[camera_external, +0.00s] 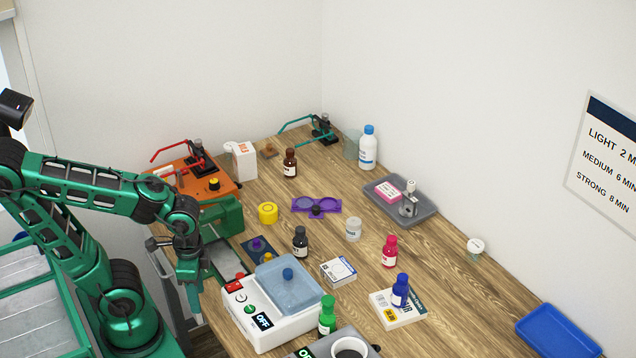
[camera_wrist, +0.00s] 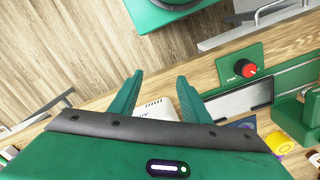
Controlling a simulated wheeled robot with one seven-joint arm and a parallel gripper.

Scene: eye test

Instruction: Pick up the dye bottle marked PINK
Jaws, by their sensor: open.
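A small crimson-pink dye bottle (camera_external: 390,251) with a white label stands upright on the wooden table, right of the middle in the external view. Its label is too small to read. Other dye bottles stand apart from it: a blue one (camera_external: 400,291), a green one (camera_external: 327,316), a black one (camera_external: 300,242) and a brown one (camera_external: 290,163). My gripper (camera_external: 192,296) hangs at the table's left edge, far to the left of the pink bottle. In the wrist view my gripper (camera_wrist: 157,84) has its fingers apart with nothing held. No dye bottle is clearly identifiable there.
A white machine with a blue lid (camera_external: 288,284) stands between my gripper and the pink bottle. A white box (camera_external: 338,271), a white jar (camera_external: 353,229) and a grey tray (camera_external: 427,211) are around the bottle. A blue tray (camera_external: 558,332) lies at right. A red knob (camera_wrist: 245,68) shows in the wrist view.

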